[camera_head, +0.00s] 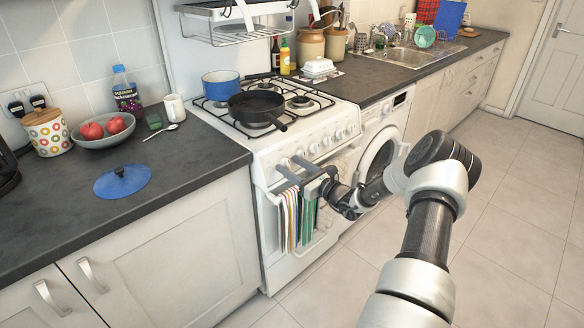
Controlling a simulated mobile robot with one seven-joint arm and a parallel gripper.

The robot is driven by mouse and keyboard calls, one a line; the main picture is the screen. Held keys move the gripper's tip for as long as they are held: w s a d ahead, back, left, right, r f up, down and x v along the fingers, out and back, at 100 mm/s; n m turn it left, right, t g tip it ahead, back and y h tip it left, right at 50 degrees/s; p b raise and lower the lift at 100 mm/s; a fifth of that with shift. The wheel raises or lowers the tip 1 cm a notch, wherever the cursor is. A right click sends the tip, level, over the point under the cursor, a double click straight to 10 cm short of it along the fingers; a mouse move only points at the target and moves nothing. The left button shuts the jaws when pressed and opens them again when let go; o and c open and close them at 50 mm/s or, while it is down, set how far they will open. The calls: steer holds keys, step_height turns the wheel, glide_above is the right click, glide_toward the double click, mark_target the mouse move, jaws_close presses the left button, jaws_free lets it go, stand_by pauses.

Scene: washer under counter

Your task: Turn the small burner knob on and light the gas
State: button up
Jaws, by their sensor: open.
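The white gas stove (262,160) stands in the middle, with a row of white knobs (340,134) along its front panel. My gripper (291,161) is at the left part of that panel, its two fingers spread and pointing at the knobs there. Whether a finger touches a knob I cannot tell. The gripper hides part of the panel, and which knob is for the small burner is too small to read. A black frying pan (257,105) sits on the front left burner and a blue pot (220,85) behind it. The right burner (300,102) is bare; I see no flame.
Striped towels (290,220) hang on the oven door handle, just below my gripper. A washer (378,155) stands right of the stove. A blue lid (122,181) and a fruit bowl (103,128) are on the left counter. The floor at right is clear.

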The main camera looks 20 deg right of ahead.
steer(key=shift+c, duration=0.3)
steer(key=c, duration=1)
steer(key=shift+f+n, duration=0.1)
steer(key=shift+n, duration=0.3)
steer(key=n+y+b, duration=0.1)
steer(key=n+b, duration=0.2)
steer(key=n, duration=0.1)
steer(key=shift+g, duration=0.4)
steer(key=n+b, duration=0.2)
steer(key=n, duration=0.1)
steer(key=n+g+y+b, duration=0.1)
steer(key=n+b, duration=0.1)
steer(key=n, duration=0.1)
steer(key=shift+n+g+y, duration=0.3)
steer(key=shift+n, duration=0.1)
steer(key=n+g+b, duration=0.1)
steer(key=n+b, duration=0.2)
steer(key=n, duration=0.1)
steer(key=shift+n, duration=0.4)
steer(key=shift+n+g+b, duration=0.3)
steer(key=shift+n+g, duration=0.4)
steer(key=shift+n, duration=1.1)
